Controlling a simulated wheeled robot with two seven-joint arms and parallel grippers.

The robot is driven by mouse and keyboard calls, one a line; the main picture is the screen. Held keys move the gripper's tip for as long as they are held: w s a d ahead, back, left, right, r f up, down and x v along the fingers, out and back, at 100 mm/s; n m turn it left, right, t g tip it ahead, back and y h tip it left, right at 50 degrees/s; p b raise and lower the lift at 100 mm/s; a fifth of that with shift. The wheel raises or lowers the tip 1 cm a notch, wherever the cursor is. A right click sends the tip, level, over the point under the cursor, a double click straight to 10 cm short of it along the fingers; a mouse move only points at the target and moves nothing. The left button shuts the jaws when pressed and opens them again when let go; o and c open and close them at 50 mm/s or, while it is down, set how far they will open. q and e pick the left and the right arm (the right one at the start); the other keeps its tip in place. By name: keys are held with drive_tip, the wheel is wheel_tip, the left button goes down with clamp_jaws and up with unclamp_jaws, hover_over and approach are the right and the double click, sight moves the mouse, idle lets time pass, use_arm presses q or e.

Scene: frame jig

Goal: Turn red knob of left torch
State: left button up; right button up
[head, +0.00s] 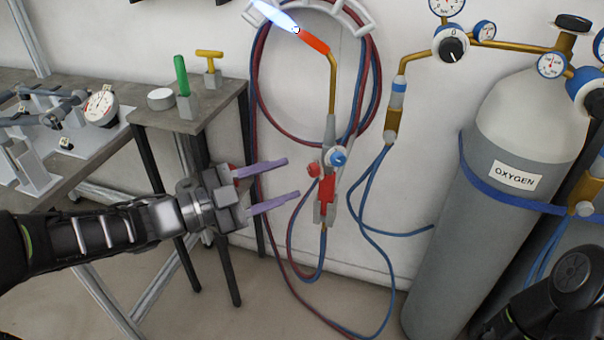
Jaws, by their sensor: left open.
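A torch (331,132) hangs upright in a holder against the wall, its tip lit with a blue-white flame (272,15). Its red knob (314,169) is on the left side of the valve body, and a blue knob (338,156) is on the right. My left gripper (292,178) is open, its two purple fingers pointing right toward the torch. The fingertips are left of the red knob in the picture, one above and one below its height, and appear apart from it. Of my right arm only a dark part shows at the lower right; its gripper is out of view.
A grey oxygen cylinder (490,220) with gauges stands at the right. Red and blue hoses (372,240) hang around the torch. A small side table (212,105) with green and yellow-handled tools and a workbench (75,150) with a jig are at the left.

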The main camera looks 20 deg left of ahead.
sight(310, 171)
use_arm(q)
drive_tip(key=shift+x, duration=2.35)
drive_tip(key=shift+c, duration=0.4)
clamp_jaws()
